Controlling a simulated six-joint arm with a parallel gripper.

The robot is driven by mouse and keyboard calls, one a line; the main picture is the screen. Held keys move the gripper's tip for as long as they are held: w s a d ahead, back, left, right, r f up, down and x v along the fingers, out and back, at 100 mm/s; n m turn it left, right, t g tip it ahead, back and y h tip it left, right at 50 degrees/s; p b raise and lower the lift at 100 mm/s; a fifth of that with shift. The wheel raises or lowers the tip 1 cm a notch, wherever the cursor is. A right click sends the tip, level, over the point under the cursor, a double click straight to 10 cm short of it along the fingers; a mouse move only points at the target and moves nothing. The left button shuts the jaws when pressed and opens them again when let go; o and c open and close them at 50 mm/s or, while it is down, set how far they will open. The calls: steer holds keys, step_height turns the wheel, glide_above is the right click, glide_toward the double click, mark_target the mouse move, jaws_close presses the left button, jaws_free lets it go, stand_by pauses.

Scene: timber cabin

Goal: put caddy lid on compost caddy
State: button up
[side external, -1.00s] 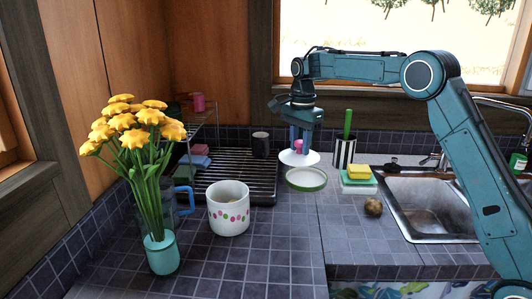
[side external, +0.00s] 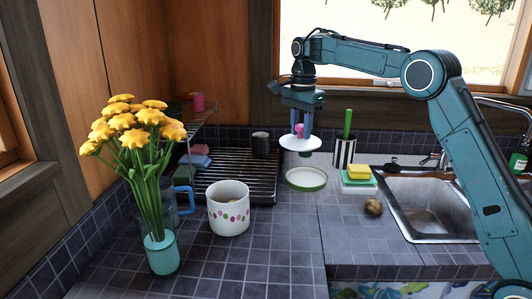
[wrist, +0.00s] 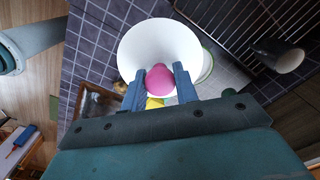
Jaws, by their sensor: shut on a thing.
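The caddy lid (side external: 299,143) is a white disc with a pink knob. My gripper (side external: 301,128) is shut on the pink knob and holds the lid level, above the counter and clear of it. In the wrist view the lid (wrist: 140,45) sits below my gripper (wrist: 160,78), with the knob (wrist: 159,80) between the two blue fingers. The compost caddy (side external: 229,213) is a white pot with coloured dots, open at the top, standing on the tiled counter to the left of and nearer than the lid. Something pale shows inside it.
A green-rimmed plate (side external: 306,179) lies under the held lid. A striped pot (side external: 344,153), sponges (side external: 359,177) and a sink (side external: 430,205) are right.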

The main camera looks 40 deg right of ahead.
steer(key=shift+w+a, duration=0.1)
steer(key=shift+a, duration=0.05)
steer(key=w+a+n, duration=0.2)
steer(key=a+n, duration=0.1)
steer(key=a, duration=0.7)
steer(key=w+a+f+n, duration=0.1)
steer(key=w+a+n, duration=0.2)
steer(key=a, duration=0.7)
steer(key=shift+w+a+f, duration=0.2)
steer(key=shift+a+f, duration=0.1)
steer(key=shift+f, duration=0.25)
steer(key=shift+f, duration=2.9)
steer(key=shift+f, duration=0.75)
steer(key=o, duration=1)
steer(key=shift+o, duration=0.2)
step_height(320, 180, up, 7)
steer(key=shift+r, duration=0.15)
